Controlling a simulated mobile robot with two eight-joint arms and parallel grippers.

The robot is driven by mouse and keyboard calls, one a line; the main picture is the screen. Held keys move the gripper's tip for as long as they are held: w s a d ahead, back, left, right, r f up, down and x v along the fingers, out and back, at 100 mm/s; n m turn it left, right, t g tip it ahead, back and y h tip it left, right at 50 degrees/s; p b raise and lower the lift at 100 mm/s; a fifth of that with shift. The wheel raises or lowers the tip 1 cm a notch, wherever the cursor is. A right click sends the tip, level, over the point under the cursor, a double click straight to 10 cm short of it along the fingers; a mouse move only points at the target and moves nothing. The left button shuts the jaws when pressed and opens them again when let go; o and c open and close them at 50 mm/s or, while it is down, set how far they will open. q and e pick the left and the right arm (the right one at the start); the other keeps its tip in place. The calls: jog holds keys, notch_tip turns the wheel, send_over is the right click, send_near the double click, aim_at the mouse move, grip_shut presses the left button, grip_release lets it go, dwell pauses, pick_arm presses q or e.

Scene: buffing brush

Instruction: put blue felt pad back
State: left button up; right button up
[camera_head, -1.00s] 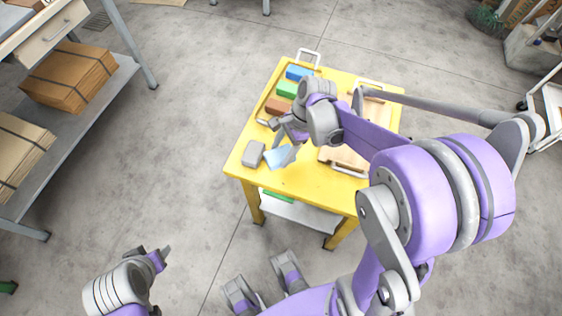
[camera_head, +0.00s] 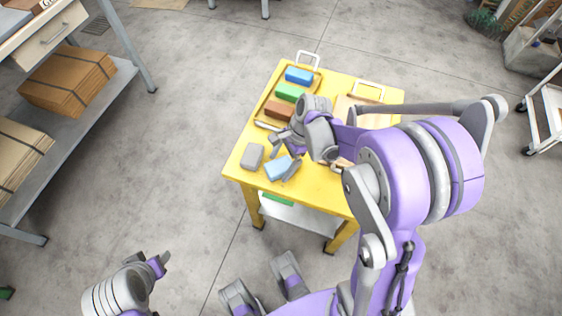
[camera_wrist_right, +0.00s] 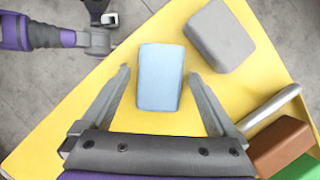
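A light blue pad (camera_head: 278,168) lies near the front edge of the yellow table (camera_head: 305,197). In the right wrist view the pad (camera_wrist_right: 160,80) sits between the spread fingers of my right gripper (camera_wrist_right: 158,75), with gaps on both sides. The right gripper (camera_head: 284,160) is open, at the pad in the head view. A deeper blue block (camera_head: 299,75) sits at the far end of a tray (camera_head: 258,113) on the table. My left gripper (camera_head: 160,265) is off the table at lower left; its opening is unclear.
A grey block (camera_head: 252,157) lies left of the pad. Green (camera_head: 288,91) and brown (camera_head: 279,109) blocks sit in the tray. A wooden board (camera_head: 350,104) lies on the table's right side, partly behind my arm. A shelf with cardboard stacks (camera_head: 68,80) stands left.

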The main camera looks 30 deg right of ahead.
jog(key=shift+d+r, duration=0.15)
jog(key=shift+r, duration=0.35)
jog(key=p+v, duration=0.2)
jog(key=v, duration=0.9)
jog(key=s+a+n+t+h, duration=0.4)
jog(key=s+a+n, duration=0.4)
jog(key=n, duration=1.1)
jog(key=s, duration=0.3)
jog(key=shift+f+t+h, duration=0.3)
